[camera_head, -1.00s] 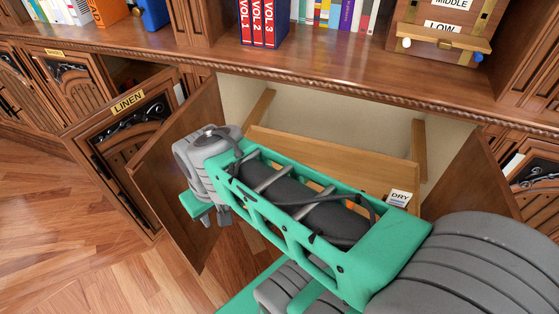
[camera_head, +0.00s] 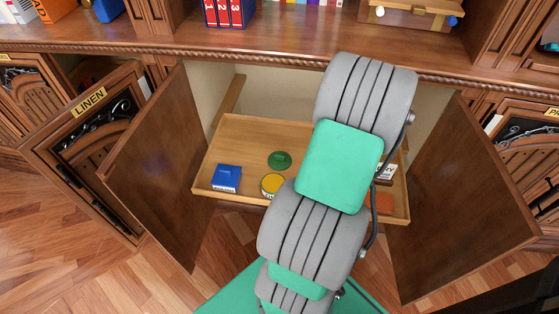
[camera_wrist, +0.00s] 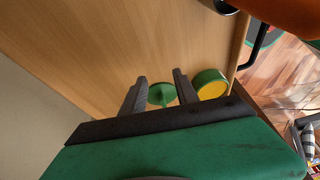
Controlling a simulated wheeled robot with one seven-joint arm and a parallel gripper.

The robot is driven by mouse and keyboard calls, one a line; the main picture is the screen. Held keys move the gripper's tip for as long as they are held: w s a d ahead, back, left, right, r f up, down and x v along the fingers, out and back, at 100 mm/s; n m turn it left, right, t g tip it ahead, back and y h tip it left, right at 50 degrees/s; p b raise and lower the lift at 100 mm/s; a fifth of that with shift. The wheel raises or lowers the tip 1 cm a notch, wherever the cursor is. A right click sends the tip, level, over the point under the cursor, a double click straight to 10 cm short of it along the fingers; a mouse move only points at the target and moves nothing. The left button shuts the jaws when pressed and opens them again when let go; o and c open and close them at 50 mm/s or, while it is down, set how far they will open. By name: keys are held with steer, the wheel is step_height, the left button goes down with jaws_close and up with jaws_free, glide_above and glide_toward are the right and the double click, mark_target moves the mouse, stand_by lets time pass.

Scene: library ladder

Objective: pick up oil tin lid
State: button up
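A round green lid (camera_head: 279,160) with a small raised knob lies on the wooden tray's floor in the open cabinet. Just in front of it is a round green tin (camera_head: 272,184) with a yellow top, partly cut off by my arm in the head view. In the wrist view the green lid (camera_wrist: 162,94) shows in the gap between my gripper's fingers (camera_wrist: 160,90), beyond their tips. The tin (camera_wrist: 209,85) is just right of the right finger. My gripper is open and empty; my arm hides it in the head view.
The wooden tray (camera_head: 203,170) also holds a blue box (camera_head: 227,178) at the left and a labelled DRY item (camera_head: 386,172) at the right. Open cabinet doors stand left (camera_head: 160,165) and right (camera_head: 460,200). A shelf edge (camera_head: 290,55) runs above.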

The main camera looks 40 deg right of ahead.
mark_target(278, 155)
steer(key=shift+s+d+f, duration=0.1)
steer(key=shift+s+d, duration=0.2)
steer(key=shift+d, duration=0.25)
steer(key=shift+s+d+f, duration=0.1)
steer(key=shift+s+d, duration=0.15)
steer(key=shift+d, duration=0.3)
steer(key=shift+w+d+n+t, duration=0.1)
steer(key=shift+d+n+t, duration=0.05)
steer(key=shift+n+t, duration=0.15)
steer(key=w+a, duration=0.2)
steer(key=w, duration=0.1)
steer(key=w+a+b, duration=0.1)
steer(key=w+a, duration=0.1)
steer(key=w, duration=0.1)
steer(key=shift+a, duration=0.4)
steer(key=w+a, duration=0.1)
steer(key=w+b, duration=0.1)
steer(key=w+a, duration=0.1)
steer(key=shift+w+a+f, duration=0.25)
steer(key=shift+a, duration=0.1)
steer(key=shift+b+x, duration=0.75)
steer(key=shift+x, duration=0.1)
steer(key=shift+f, duration=0.35)
steer(key=shift+r, duration=0.1)
steer(key=shift+c, duration=0.3)
jaws_close()
